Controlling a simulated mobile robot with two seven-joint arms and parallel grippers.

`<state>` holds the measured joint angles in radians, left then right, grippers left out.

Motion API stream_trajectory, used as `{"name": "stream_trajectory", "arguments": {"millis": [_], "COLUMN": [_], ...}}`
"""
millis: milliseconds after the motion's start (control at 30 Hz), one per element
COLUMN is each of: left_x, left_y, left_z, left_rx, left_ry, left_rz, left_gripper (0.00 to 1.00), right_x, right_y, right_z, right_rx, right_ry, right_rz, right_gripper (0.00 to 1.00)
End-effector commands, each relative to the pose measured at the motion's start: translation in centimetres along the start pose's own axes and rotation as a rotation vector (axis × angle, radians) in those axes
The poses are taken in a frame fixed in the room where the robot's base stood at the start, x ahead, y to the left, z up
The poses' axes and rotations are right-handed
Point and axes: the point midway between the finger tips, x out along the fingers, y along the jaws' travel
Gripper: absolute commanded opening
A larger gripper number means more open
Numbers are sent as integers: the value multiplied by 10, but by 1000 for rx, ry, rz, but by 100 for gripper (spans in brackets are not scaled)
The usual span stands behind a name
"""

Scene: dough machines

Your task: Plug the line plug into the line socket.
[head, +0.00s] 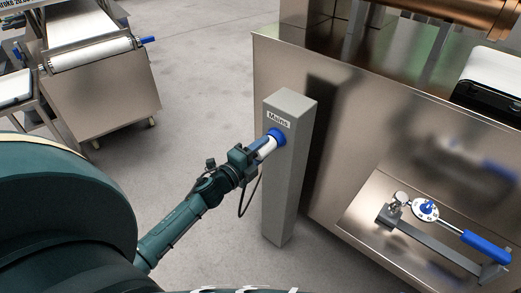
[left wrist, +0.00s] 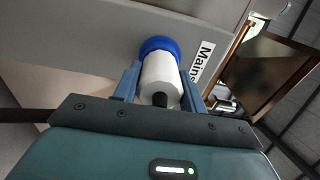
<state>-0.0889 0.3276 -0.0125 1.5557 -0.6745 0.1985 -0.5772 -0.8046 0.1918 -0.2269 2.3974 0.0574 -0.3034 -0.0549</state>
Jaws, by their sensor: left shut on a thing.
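The line plug (head: 265,148) is a white cylinder with a black rear end; it also shows in the left wrist view (left wrist: 160,80). My left gripper (head: 256,150) is shut on it, with one blue finger on each side in the left wrist view (left wrist: 160,88). The plug's front meets a blue round collar (head: 277,136), apparently the line socket, on the face of a grey post. The collar also shows in the left wrist view (left wrist: 158,46). The contact hides the socket opening, so I cannot tell how deep the plug sits. My right gripper is out of view.
The grey post (head: 286,190) bears a "Mains" label (head: 278,119) above the collar. A large steel machine (head: 345,120) stands right behind it, with a blue-handled lever (head: 486,247) at lower right. A roller machine (head: 100,95) stands at upper left. Bare floor (head: 205,70) lies between.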

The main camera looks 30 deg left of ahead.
Motion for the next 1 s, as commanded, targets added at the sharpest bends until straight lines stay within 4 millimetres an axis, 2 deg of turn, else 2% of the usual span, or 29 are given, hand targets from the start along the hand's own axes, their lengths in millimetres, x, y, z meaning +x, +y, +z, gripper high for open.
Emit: {"name": "stream_trajectory", "arguments": {"millis": [33, 67, 333, 500, 667, 1000], "left_x": [0, 0, 0, 0, 0, 0], "left_y": [-1, -1, 0, 0, 1, 0], "left_z": [0, 0, 0, 0, 0, 0], "left_rx": [0, 0, 0, 0, 0, 0], "left_ry": [0, 0, 0, 0, -1, 0], "left_rz": [-2, -2, -1, 0, 1, 0], "left_gripper": [14, 43, 65, 67, 78, 78], "right_x": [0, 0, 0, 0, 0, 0], "right_y": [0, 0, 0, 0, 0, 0], "right_z": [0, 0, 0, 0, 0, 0], "right_rx": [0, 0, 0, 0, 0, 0], "right_ry": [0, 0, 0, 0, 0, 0], "right_rz": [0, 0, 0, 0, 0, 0], "right_gripper": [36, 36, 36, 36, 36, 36]}}
